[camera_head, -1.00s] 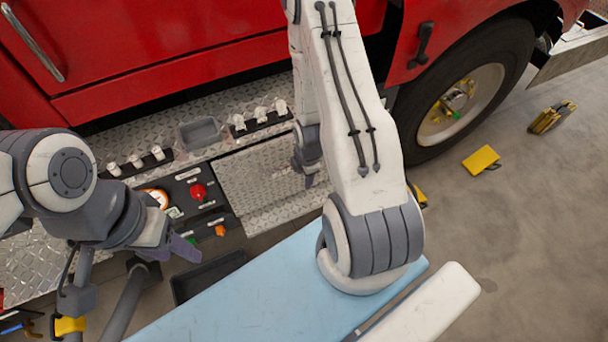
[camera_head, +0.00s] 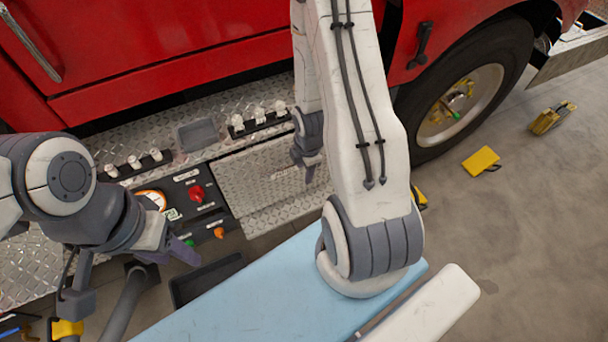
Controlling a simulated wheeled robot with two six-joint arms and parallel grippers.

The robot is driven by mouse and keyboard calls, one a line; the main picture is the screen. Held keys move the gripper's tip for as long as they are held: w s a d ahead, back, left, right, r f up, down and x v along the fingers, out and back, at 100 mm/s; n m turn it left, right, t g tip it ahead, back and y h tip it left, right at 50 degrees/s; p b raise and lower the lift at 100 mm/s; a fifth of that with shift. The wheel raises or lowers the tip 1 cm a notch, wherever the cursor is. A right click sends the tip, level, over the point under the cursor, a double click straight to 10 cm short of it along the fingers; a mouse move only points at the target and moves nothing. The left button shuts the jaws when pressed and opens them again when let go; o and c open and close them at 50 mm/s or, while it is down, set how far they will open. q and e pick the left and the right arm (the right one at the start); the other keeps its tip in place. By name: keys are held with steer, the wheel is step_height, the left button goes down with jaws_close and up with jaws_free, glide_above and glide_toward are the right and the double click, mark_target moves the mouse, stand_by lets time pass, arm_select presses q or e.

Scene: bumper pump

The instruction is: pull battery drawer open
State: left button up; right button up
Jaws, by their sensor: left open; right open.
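The battery drawer front (camera_head: 245,185) is a diamond-plate panel low on the red truck's side, with a small pale label near its right side. It looks flush with the step; no gap shows. My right gripper (camera_head: 308,172) is open in front of the drawer's right part, and its arm hides the drawer's right end. I cannot tell whether its fingers touch the panel or a handle. My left gripper (camera_head: 185,252) is open and empty, below the control panel and away from the drawer.
A control panel (camera_head: 190,205) with a red knob (camera_head: 197,194) lies left of the drawer. A dark open tray (camera_head: 205,280) is below it. The truck wheel (camera_head: 465,95) and yellow chocks (camera_head: 481,160) are at right.

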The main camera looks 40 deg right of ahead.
step_height(320, 180, up, 6)
steer(key=p, duration=0.2)
steer(key=shift+s, duration=0.45)
